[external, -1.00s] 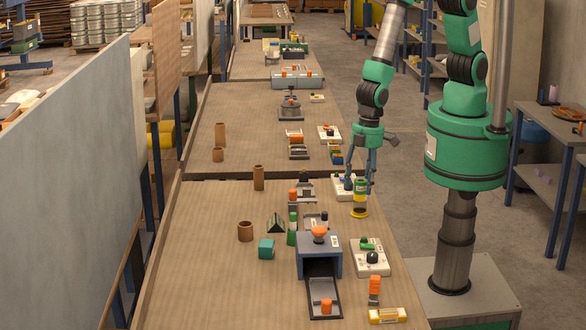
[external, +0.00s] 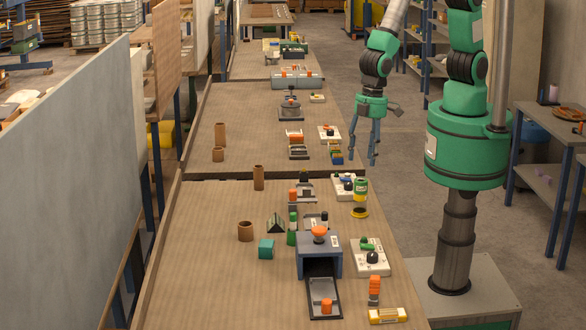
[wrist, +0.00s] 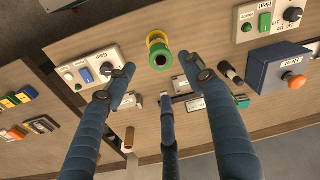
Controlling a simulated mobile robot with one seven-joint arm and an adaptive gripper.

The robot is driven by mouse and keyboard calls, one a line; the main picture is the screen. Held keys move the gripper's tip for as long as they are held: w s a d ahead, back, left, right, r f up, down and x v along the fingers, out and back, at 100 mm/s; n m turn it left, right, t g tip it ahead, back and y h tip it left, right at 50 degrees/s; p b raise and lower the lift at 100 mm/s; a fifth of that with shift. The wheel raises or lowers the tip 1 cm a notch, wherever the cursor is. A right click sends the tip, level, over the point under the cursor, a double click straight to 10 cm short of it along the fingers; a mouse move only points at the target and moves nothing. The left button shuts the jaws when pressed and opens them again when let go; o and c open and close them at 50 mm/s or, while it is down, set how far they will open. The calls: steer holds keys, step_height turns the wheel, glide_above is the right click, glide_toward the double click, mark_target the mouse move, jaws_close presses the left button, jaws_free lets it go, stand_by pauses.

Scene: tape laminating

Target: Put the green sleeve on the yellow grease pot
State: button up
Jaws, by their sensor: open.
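The yellow grease pot (external: 360,212) shows as a low yellow ring with a dark middle, directly below the sleeve in the external view. In the wrist view the green round top (wrist: 161,59) partly overlaps the yellow ring (wrist: 157,39). My gripper (external: 364,158) is open and empty, above and apart from both. Its fingers (wrist: 160,90) spread widely in the wrist view.
A white control box (external: 342,186) with a blue switch stands close left of the sleeve. A blue-grey heater box (external: 319,256) and another control box (external: 370,258) stand nearer the camera. The bench's left side is mostly clear apart from brown tubes (external: 259,178).

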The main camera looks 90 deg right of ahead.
steer(key=shift+s+d+r, duration=0.1)
steer(key=shift+s+r, duration=0.05)
steer(key=shift+r, duration=1.3)
steer(key=shift+r, duration=0.1)
steer(key=d+r+m+t, duration=0.2)
steer(key=d+r+m, duration=0.1)
steer(key=d+r, duration=1.8)
steer(key=s+d+r+m+t, duration=0.2)
steer(key=s+d+r, duration=0.9)
steer(key=s+d, duration=0.2)
steer(key=shift+s+t+h, duration=0.3)
steer(key=shift+s, duration=0.35)
steer(key=shift+d, duration=0.1)
